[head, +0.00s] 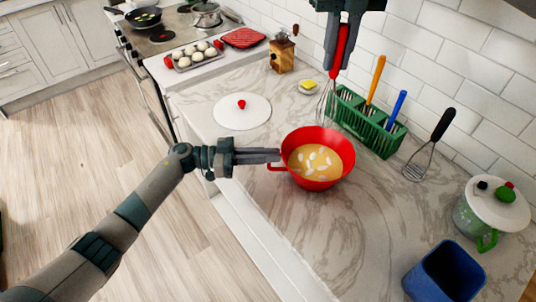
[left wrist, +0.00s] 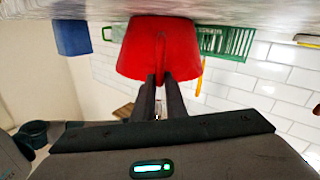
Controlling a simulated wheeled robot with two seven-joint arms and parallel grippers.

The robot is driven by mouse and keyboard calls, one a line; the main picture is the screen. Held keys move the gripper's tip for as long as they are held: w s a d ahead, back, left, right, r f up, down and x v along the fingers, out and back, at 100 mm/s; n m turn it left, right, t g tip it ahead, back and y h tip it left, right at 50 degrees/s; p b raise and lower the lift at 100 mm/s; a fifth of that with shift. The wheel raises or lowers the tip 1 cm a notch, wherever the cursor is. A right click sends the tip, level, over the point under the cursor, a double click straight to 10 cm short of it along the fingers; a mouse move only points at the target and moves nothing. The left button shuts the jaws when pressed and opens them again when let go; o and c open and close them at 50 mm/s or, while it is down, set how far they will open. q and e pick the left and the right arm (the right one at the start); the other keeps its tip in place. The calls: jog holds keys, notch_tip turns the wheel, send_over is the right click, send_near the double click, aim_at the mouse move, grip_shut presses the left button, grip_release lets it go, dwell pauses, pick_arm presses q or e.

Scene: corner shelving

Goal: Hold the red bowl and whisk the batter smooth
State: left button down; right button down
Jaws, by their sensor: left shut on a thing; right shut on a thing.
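The red bowl (head: 319,180) stands on the marble counter and holds tan batter (head: 314,160) with several white lumps. My left gripper (head: 279,156) is shut on the bowl's handle at its left side. In the left wrist view the fingers (left wrist: 161,84) meet the red bowl (left wrist: 150,48), which appears upside down. My right gripper (head: 340,68) is shut on the red handle of a whisk (head: 326,103). The whisk hangs wires-down behind the bowl, beside the green rack's left end. Its wires are outside the batter; whether they touch the rack is unclear.
The green rack (head: 372,135) holds orange and blue handled tools. A black-handled masher (head: 421,160) leans near the wall. A lidded pot (head: 490,212) and blue container (head: 444,272) stand right. A white lid (head: 242,112) lies left; the front counter is clear.

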dwell(0.3)
jog(key=shift+s+d+f+y, duration=0.15)
jog(key=shift+f, duration=0.25)
jog(key=shift+s+d+f+y, duration=0.1)
jog(key=shift+d+f+y, duration=0.05)
jog(key=shift+f, duration=0.2)
jog(key=shift+s+d+f+t+y, duration=0.25)
jog(key=shift+s+d+f+y, duration=0.1)
jog(key=shift+d+f, duration=0.3)
jog(key=shift+s+d+f+t+y, duration=0.25)
jog(key=shift+d+f+y, duration=0.1)
jog(key=shift+d+f, duration=0.2)
jog(key=shift+d, duration=0.1)
